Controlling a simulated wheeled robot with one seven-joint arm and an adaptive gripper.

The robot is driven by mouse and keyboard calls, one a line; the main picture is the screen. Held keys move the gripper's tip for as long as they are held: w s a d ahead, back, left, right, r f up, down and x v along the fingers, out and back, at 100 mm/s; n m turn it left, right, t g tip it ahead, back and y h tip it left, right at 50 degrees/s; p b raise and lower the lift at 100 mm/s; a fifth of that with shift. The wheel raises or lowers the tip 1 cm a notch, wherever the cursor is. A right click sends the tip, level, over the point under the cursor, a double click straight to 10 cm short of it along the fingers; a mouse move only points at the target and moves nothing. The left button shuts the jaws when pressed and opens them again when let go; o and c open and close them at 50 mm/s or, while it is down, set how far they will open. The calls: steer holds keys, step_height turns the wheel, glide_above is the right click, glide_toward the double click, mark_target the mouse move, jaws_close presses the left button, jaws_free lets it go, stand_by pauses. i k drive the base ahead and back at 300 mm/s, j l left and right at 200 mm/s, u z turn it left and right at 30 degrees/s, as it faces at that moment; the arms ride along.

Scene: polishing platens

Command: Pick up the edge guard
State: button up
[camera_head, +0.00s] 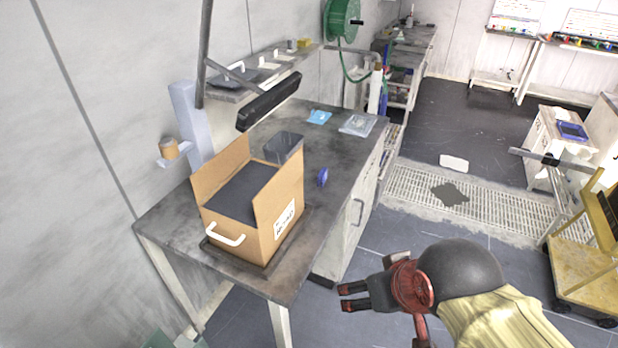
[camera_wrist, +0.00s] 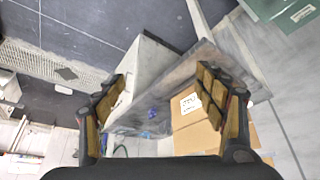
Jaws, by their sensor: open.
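I cannot tell for sure which thing is the edge guard. A small dark-blue rounded object (camera_head: 322,177) stands on the grey workbench (camera_head: 345,150), right of an open cardboard box (camera_head: 283,215). Blue also shows between my fingers in the wrist view (camera_wrist: 152,114), small and unclear. My gripper (camera_head: 346,298) is open and empty, out past the bench's right edge in the head view, apart from everything on the bench. The wrist view shows both fingers (camera_wrist: 160,88) spread wide, with the bench and box (camera_wrist: 193,136) beyond them.
A dark translucent bin (camera_head: 284,146) stands behind the box. A light-blue packet (camera_head: 319,117) and a clear bag (camera_head: 358,124) lie farther back. A black bar (camera_head: 268,102) overhangs the bench. A yellow cart (camera_head: 585,265) stands at the right.

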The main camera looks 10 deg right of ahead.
mark_target(322, 176)
steer(key=i+l+z, duration=0.15)
steer(key=i+l, duration=0.15)
steer(key=i, duration=0.5)
steer(key=i+l, duration=0.2)
steer(key=i, duration=0.4)
